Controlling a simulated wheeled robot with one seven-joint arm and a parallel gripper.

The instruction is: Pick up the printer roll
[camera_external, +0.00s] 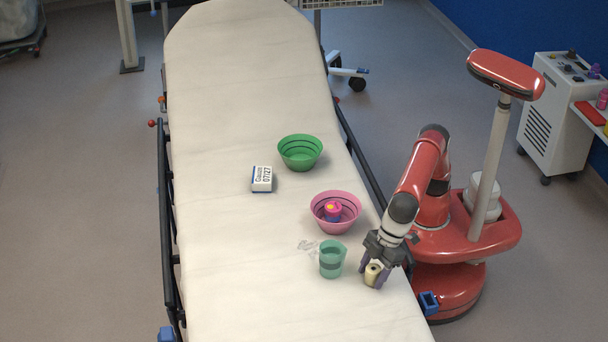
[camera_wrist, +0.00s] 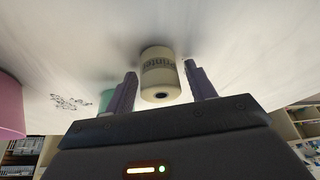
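The printer roll (camera_external: 373,274) is a small cream cylinder with a dark hole in its end, on the white stretcher sheet near the right edge. In the wrist view the printer roll (camera_wrist: 160,76) shows dark "Printer" lettering and lies between the two purple-grey fingers of my gripper (camera_wrist: 161,72). A narrow gap shows on each side of it, so the fingers are open around it without visible grip. In the external view my gripper (camera_external: 374,280) points down over the roll. The roll's contact with the sheet is hard to make out.
A teal cup (camera_external: 331,259) stands just left of my gripper. A pink bowl (camera_external: 335,222) holding a small pink-and-purple item (camera_external: 333,211) is behind it. A green bowl (camera_external: 300,160) and a white box (camera_external: 262,179) are farther back. The stretcher's left side is clear.

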